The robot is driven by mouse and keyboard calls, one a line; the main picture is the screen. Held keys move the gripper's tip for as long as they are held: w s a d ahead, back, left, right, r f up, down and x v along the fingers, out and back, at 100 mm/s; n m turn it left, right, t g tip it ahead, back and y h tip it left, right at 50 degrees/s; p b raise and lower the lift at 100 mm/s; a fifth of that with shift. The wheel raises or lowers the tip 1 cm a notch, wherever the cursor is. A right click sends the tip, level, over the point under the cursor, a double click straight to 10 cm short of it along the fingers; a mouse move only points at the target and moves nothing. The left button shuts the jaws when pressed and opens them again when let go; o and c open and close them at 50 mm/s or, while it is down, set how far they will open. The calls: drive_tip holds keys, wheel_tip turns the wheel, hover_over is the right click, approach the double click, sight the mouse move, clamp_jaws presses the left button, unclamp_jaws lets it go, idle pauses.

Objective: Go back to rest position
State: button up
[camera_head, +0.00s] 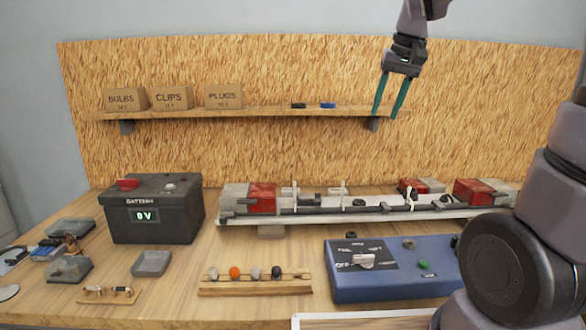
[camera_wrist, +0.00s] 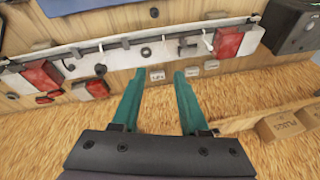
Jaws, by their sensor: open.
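My gripper (camera_head: 391,97) is raised at the upper right in the head view, in front of the chipboard back panel and near the right end of the shelf. Its two teal fingers point down, apart, with nothing between them. In the wrist view the gripper (camera_wrist: 160,75) is also open and empty. Beyond its fingertips lies the white trailer light bar (camera_wrist: 120,55) with red lamps. In the head view the light bar (camera_head: 340,215) lies on the bench below the gripper, clear of it.
A shelf (camera_head: 260,112) carries boxes marked bulbs, clips and plugs. On the wooden bench (camera_head: 190,285) stand a battery (camera_head: 155,210) reading 0 V, a blue switch box (camera_head: 390,285), a wooden rack (camera_head: 255,290) of small knobs and grey trays (camera_head: 151,263). The air around my gripper looks free.

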drive_tip(key=s+d+r+m+t, duration=0.1)
drive_tip(key=s+d+m+t, duration=0.1)
drive_tip(key=s, duration=1.2)
drive_tip(key=shift+s+d+t, duration=0.2)
drive_tip(key=shift+d+t, duration=0.15)
drive_tip(key=shift+t, duration=0.55)
